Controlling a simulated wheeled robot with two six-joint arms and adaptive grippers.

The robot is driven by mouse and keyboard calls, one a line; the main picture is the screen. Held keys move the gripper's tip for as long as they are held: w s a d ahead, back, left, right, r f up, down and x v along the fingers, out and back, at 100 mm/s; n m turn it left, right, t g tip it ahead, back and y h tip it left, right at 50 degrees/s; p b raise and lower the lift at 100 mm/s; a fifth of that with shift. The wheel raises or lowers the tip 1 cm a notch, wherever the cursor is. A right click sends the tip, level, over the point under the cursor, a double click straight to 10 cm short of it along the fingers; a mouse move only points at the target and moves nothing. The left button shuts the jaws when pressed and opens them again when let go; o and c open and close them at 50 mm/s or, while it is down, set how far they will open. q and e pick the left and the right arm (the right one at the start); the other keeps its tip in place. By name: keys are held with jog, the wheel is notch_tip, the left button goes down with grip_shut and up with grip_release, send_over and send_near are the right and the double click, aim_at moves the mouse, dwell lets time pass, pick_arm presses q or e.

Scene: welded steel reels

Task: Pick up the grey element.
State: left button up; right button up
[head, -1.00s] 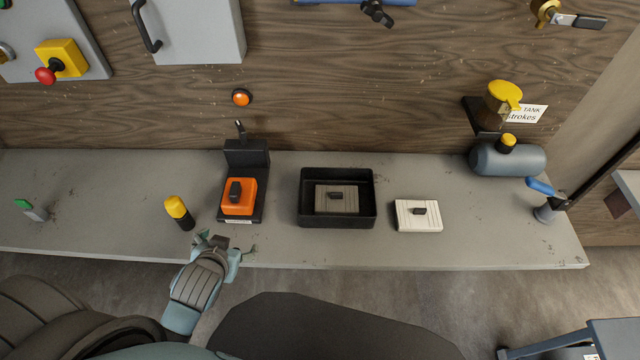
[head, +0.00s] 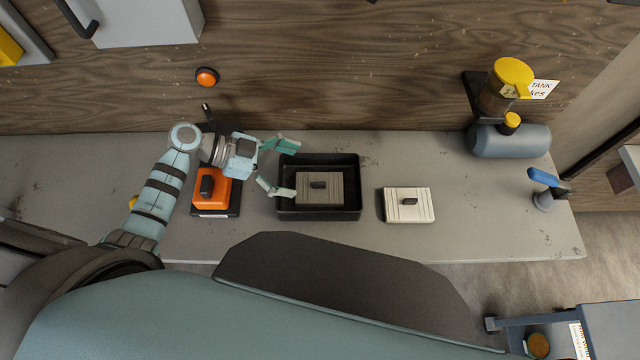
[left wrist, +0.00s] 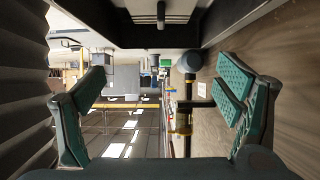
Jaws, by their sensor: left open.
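The grey element (head: 330,194) is a flat ribbed block with a small dark handle on top. It lies inside a black tray (head: 350,212) on the bench, and shows at the top edge of the left wrist view (left wrist: 145,19). My left gripper (head: 286,170) is open and empty, its fingers pointing right over the tray's left side. The lower fingertip appears close to the element's left edge; I cannot tell its height above the tray. In the left wrist view the two green-padded fingers (left wrist: 162,85) stand wide apart with nothing between them. My right gripper is not in view.
A white ribbed element (head: 420,212) lies right of the tray. An orange block on a black stand (head: 211,190) is partly behind my left arm. A grey-blue tank (head: 520,141) and a blue-handled valve (head: 543,178) stand at the right. Bare bench lies between them.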

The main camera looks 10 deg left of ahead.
pick_arm(q)
jog(key=b, duration=0.4)
send_near(319, 187)
jog(key=shift+w+d+f, duration=0.15)
jog(key=shift+d+f, duration=0.9)
jog(key=shift+f, duration=0.1)
jog(key=b+x, duration=0.1)
jog(key=x, duration=0.1)
jog(key=b+x, duration=0.1)
jog(key=x, duration=0.2)
jog(key=b+x, duration=0.2)
jog(key=shift+w+d+r, duration=0.2)
jog(key=shift+w, duration=0.2)
jog(key=shift+s+d+r, duration=0.1)
jog(key=shift+r, duration=0.1)
jog(key=shift+p, duration=0.3)
jog(key=c, duration=0.8)
jog(key=shift+c, duration=0.6)
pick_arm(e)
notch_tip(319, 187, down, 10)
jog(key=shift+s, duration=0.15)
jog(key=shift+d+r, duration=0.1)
